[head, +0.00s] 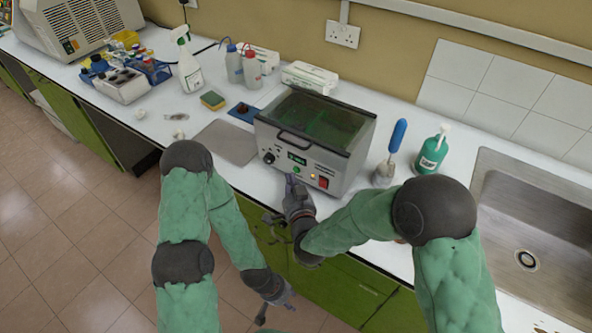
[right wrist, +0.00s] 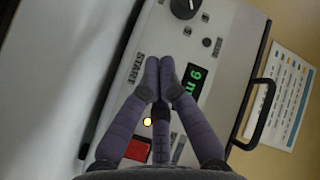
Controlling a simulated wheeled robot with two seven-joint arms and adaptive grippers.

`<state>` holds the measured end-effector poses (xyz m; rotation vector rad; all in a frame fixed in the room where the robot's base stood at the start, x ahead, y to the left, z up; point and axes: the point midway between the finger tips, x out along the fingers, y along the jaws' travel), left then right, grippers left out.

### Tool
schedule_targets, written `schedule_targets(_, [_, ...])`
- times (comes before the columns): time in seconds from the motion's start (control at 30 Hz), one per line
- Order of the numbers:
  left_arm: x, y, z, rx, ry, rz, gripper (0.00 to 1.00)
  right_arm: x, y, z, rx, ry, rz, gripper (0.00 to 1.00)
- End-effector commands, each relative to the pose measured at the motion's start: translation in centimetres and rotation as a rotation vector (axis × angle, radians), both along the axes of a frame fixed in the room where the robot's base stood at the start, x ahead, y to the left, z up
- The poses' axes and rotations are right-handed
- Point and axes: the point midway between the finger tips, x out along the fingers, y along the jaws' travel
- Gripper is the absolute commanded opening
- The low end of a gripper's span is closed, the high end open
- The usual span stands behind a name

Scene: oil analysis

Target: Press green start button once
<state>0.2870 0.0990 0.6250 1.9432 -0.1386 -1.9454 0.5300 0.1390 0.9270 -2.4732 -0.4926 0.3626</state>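The grey machine (head: 310,150) with a glass lid stands on the bench. On its front panel are a green button (head: 297,169), a green-lit display (head: 297,158) and a red switch (head: 323,182). My right gripper (head: 290,180) is close in front of the panel, just below the green button. In the right wrist view its fingertips (right wrist: 158,68) are together with nothing between them, beside the START label (right wrist: 136,68). The fingers hide the button there, and I cannot tell whether they touch the panel. My left gripper (head: 277,292) hangs low before the green cabinets; its opening is unclear.
A blue-handled tool (head: 397,136) and a green bottle (head: 432,152) stand right of the machine, near the sink (head: 540,205). A grey mat (head: 226,142) lies to its left. Spray bottle (head: 187,65), sponge (head: 212,100) and other bottles stand further left.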

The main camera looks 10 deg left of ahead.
Motion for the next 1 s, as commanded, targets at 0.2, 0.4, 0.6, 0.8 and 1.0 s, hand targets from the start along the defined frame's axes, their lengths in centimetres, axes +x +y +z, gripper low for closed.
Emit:
schedule_targets(0.2, [0.0,0.0,0.0,0.0,0.0,0.0,0.4,0.0,0.0,0.0,0.0,0.0,0.0,0.0])
schedule_targets(0.4, [-0.01,0.0,0.0,0.0,0.0,0.0,0.4,0.0,0.0,0.0,0.0,0.0,0.0,0.0])
schedule_targets(0.6, [0.0,0.0,-0.23,0.0,0.0,0.0,0.4,0.22,-0.09,-0.03,0.0,-0.001,-0.001,0.0])
schedule_targets(0.8, [0.0,0.0,-0.69,0.0,0.0,0.0,0.4,0.78,-0.32,-0.04,0.001,0.0,-0.002,0.0])
schedule_targets(1.0, [0.0,0.0,-0.64,0.0,0.0,0.0,0.4,0.8,-0.31,0.04,0.0,0.0,0.0,0.0])
